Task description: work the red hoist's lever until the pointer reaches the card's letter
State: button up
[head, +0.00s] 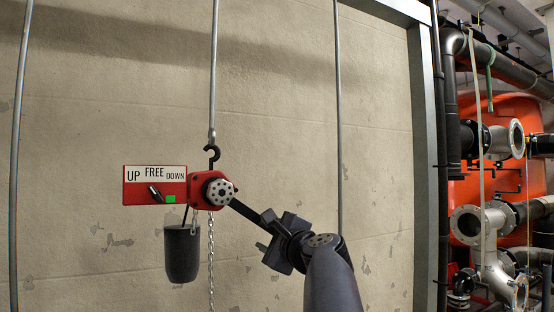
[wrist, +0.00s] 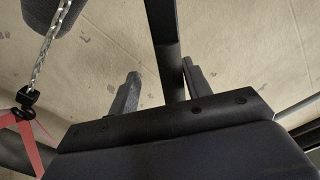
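The red hoist (head: 200,187) hangs from a hook on a rod in the head view. Its red plate carries a white label (head: 155,173) reading UP, FREE, DOWN. A small dark selector (head: 155,194) below tilts up and left, toward UP, beside a green square (head: 143,199). The black lever (head: 245,211) runs from the hub down and right to my gripper (head: 284,243). In the wrist view the lever (wrist: 166,45) passes between the fingers of my gripper (wrist: 162,85). A gap shows on the left finger's side; contact on the right is unclear. I see no lettered card or its pointer.
A dark chain bucket (head: 182,254) hangs below the hoist, beside a loose chain (head: 211,265). Vertical rods stand against the concrete wall (head: 90,80). Pipes and flanges (head: 483,225) fill the far right. The wall beside the lever is clear.

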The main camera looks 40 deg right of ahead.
jog(key=shift+m, duration=0.7)
jog(key=a+f, duration=0.1)
jog(key=a+f+b, duration=0.1)
jog(key=a, duration=0.1)
jog(key=shift+w+f, duration=0.35)
jog(key=shift+f, duration=0.05)
jog(key=shift+n, duration=0.7)
jog(key=shift+s+d+r+p, duration=0.15)
jog(key=shift+d+r+p, duration=0.1)
jog(key=shift+d+r, duration=0.5)
jog(key=shift+s+d+r+p, duration=0.15)
jog(key=shift+d+r+p, duration=0.05)
jog(key=shift+d+r, duration=0.55)
